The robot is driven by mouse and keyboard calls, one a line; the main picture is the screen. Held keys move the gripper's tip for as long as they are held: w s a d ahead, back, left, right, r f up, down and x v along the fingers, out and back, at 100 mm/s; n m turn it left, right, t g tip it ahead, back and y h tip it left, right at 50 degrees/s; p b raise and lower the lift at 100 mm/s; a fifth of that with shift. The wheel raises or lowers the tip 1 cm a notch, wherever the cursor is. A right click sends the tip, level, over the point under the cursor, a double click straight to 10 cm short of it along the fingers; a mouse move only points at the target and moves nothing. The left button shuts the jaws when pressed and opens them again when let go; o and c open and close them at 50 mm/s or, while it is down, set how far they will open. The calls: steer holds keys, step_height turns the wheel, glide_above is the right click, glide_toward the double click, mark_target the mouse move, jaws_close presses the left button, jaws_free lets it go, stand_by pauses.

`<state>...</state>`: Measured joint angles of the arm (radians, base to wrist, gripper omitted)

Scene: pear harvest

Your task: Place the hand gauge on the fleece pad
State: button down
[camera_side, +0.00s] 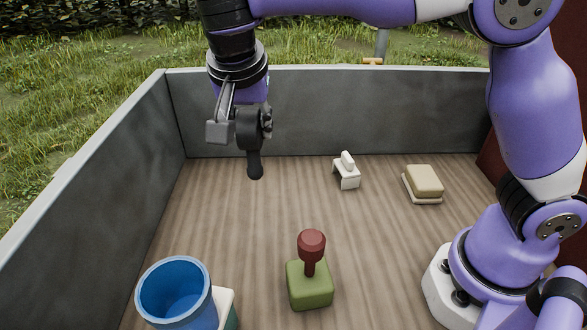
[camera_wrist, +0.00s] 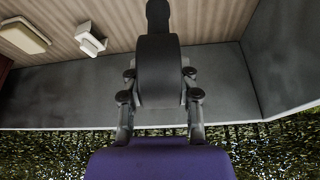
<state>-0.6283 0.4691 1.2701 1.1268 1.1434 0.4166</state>
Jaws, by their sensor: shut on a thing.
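My gripper (camera_side: 236,130) is high over the back left of the boxed wooden floor, shut on a dark grey and black tool that I take to be the hand gauge (camera_side: 254,160). Its rounded black end hangs down, clear of the floor. In the wrist view the gauge (camera_wrist: 158,60) sits between the fingers of my gripper (camera_wrist: 160,94). A beige cushion-like block on a pale base, which looks like the fleece pad (camera_side: 424,180), lies at the back right with nothing on it. The pad also shows at the upper left of the wrist view (camera_wrist: 22,36).
A small white handled item (camera_side: 347,172) stands left of the pad. A green block with a red-brown knob (camera_side: 309,285) stands front centre. A blue cup (camera_side: 174,295) and a pale block (camera_side: 226,302) are front left. Grey walls (camera_side: 330,110) enclose the floor.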

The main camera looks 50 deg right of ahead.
steer(key=s+d+m+g, duration=0.1)
steer(key=s+d+m, duration=0.15)
steer(key=d, duration=0.45)
steer(key=s+d+m+g+h, duration=0.1)
steer(key=s+d+m, duration=0.1)
steer(key=d+m, duration=0.35)
steer(key=s+d+m+g, duration=0.1)
steer(key=s+d, duration=0.1)
steer(key=d, duration=0.6)
steer(key=s+d+m+g+y, duration=0.1)
steer(key=s+d+m+g, duration=0.2)
steer(key=s+d+m, duration=0.7)
steer(key=shift+s+a+f+n, duration=0.15)
steer(key=shift+s+f+n, duration=0.3)
steer(key=shift+f, duration=0.75)
steer(key=shift+s+a+f+n, duration=0.25)
steer(key=shift+s+f, duration=0.25)
steer(key=shift+f, duration=0.75)
steer(key=shift+s+a+f+n, duration=0.1)
steer(key=shift+s+f+n, duration=0.35)
steer(key=shift+f, duration=0.75)
steer(key=shift+f, duration=0.1)
steer(key=c, duration=0.6)
jaws_free()
